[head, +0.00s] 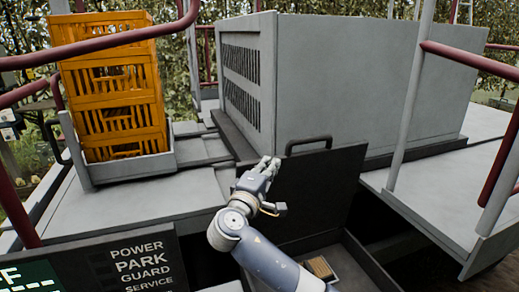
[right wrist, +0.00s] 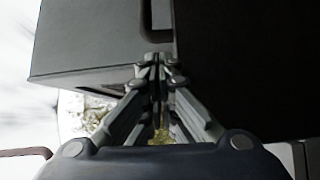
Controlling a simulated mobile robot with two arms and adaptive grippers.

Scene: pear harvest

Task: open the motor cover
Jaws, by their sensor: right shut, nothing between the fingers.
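The motor cover appears to be the dark panel (head: 318,190) with a bar handle (head: 308,142) on its top edge. It stands raised and steep in front of the large grey vented box. An open bay (head: 345,265) shows below it. My right gripper (head: 268,163) is shut and empty at the panel's upper left, left of the handle. In the right wrist view, the closed fingertips (right wrist: 158,60) point at a dark panel edge, with a handle-like loop (right wrist: 160,14) beyond them. Contact with the panel cannot be told. My left gripper is out of view.
A grey vented box (head: 350,75) stands behind the panel. Orange crates (head: 112,95) are stacked in a grey holder at the left. Dark red rails (head: 470,58) and grey posts flank both sides. A small tan item (head: 320,268) lies in the bay. A labelled display panel (head: 120,265) is at lower left.

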